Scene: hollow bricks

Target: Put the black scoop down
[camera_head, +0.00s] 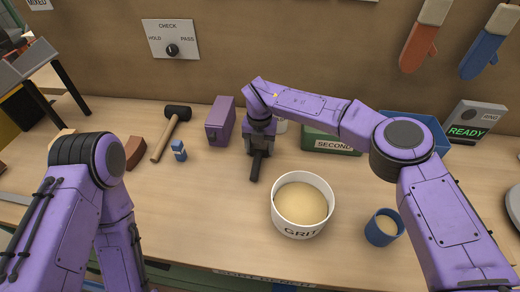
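My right gripper (259,149) reaches over the back middle of the bench and points down. A black scoop (256,167) shows as a dark bar between its fingers, with its near end towards the front of the bench. The fingers look closed on it. The rest of the scoop is hidden by the gripper, and I cannot tell whether it touches the bench. My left arm comes in at the left and bends down out of the picture, so its gripper is not in view.
A white GRIT tub (301,228) holds pale grit, with a blue cup (383,228) to its right. A purple box (220,121) stands left of the gripper. A mallet (171,132), a small blue bottle (179,150) and a green SECOND bin (325,143) are nearby. Bench left of the tub is clear.

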